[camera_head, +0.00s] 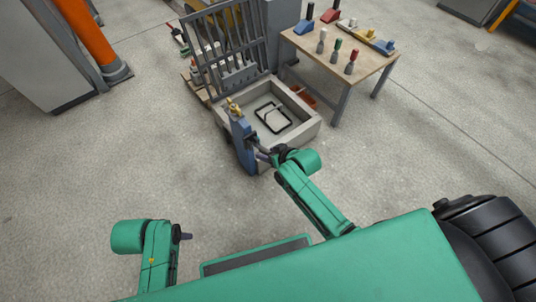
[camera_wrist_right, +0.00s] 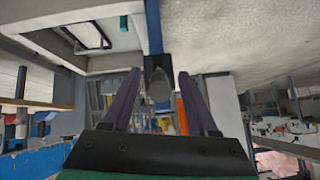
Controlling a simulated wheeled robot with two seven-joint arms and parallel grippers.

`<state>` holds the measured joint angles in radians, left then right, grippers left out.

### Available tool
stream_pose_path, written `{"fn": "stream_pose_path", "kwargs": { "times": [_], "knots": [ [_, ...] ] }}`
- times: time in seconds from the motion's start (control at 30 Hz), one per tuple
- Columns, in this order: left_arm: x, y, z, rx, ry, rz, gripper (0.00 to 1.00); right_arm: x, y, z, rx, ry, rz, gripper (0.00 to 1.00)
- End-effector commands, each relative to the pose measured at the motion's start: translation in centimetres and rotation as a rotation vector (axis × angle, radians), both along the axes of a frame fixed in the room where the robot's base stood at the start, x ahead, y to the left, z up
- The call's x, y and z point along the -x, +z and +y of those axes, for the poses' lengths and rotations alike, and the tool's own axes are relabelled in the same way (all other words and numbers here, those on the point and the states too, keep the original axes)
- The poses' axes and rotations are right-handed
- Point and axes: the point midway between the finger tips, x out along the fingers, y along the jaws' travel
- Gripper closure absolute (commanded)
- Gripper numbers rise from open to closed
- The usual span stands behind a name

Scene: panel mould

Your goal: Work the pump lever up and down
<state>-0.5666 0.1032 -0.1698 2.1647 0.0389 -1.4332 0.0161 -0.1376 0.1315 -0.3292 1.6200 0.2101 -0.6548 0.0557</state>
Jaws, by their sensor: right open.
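The blue pump (camera_head: 243,145) stands upright at the near left corner of the mould, with a brass-coloured fitting (camera_head: 234,107) on top. My right gripper (camera_head: 262,153) is close against the pump's right side. In the right wrist view its two fingers (camera_wrist_right: 160,74) are spread, with the rounded grey end of what looks like the pump lever (camera_wrist_right: 158,88) in the gap between them. Gaps show on both sides of it. In the head view the lever is mostly hidden by the gripper. My left gripper (camera_head: 186,237) is low at the left, away from the pump; its fingers are unclear.
The mould's grey tray (camera_head: 306,129) holds a dark rectangular frame (camera_head: 273,118). A barred grey panel (camera_head: 228,45) stands behind it. A wooden table (camera_head: 341,61) with coloured blocks and tools is at the back right.

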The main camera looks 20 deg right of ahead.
Motion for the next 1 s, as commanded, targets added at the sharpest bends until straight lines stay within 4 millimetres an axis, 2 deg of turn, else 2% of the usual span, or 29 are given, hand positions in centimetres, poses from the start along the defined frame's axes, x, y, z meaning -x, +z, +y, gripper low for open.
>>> {"fn": "stream_pose_path", "kwargs": {
  "times": [0.13, 0.17, 0.2, 0.3, 1.0],
  "knots": [
    [0.02, 0.03, -0.01, 0.000, 0.000, 0.001, 0.41, 0.01, 0.06, 0.00, 0.000, 0.000, 0.000, 0.41],
    [0.01, 0.02, -0.01, 0.000, 0.000, 0.000, 0.41, 0.01, 0.06, 0.00, 0.000, 0.000, 0.000, 0.48],
    [0.00, 0.02, -0.01, 0.000, 0.000, 0.000, 0.41, 0.02, 0.06, -0.02, 0.000, 0.000, 0.000, 0.63],
    [0.00, 0.01, -0.01, 0.000, 0.000, 0.000, 0.41, 0.02, 0.06, -0.02, 0.000, 0.000, 0.000, 1.00],
    [-0.03, 0.00, -0.04, 0.000, -0.001, -0.001, 0.41, 0.05, 0.04, -0.04, 0.000, -0.001, 0.001, 1.00]
  ]
}}
